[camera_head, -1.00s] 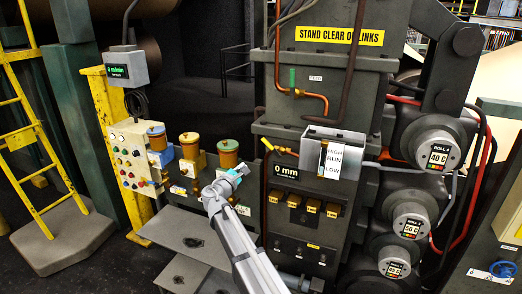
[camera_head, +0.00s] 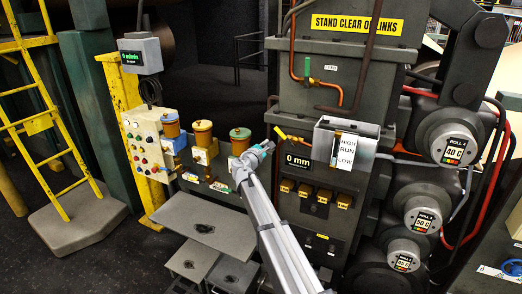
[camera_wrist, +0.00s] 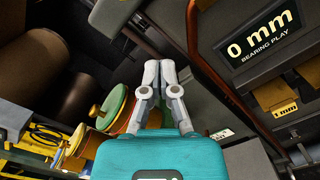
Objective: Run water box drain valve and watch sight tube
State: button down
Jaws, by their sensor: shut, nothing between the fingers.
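The water box is a silver box (camera_head: 368,134) on the front of the dark machine frame. Its sight tube (camera_head: 334,151) is a narrow upright strip beside a white plate reading HIGH, RUN, LOW; the water level is too small to tell. A yellow valve handle (camera_head: 281,133) sits on a copper pipe at the box's left, tilted. My gripper (camera_head: 268,147) is shut and empty, just below and left of that handle in the picture; I see no contact. In the wrist view my gripper's fingers (camera_wrist: 159,64) are together, and neither handle nor tube shows clearly.
A green-handled valve (camera_head: 307,68) is on the upper copper pipe. A "0 mm" display (camera_head: 298,161) is below the box, also in the wrist view (camera_wrist: 263,35). Several capped canisters, one green-topped (camera_head: 240,140), stand left. Rolls (camera_head: 447,143) are at right.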

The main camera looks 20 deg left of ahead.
aim_at(283, 137)
jog(key=shift+w+d+r+p, duration=0.25)
jog(key=shift+d+r+p, duration=0.45)
jog(key=shift+r, duration=0.05)
jog(key=shift+w+d+r+p, duration=0.2)
jog(key=shift+d+r+p, duration=0.5)
jog(key=shift+w+d, duration=0.15)
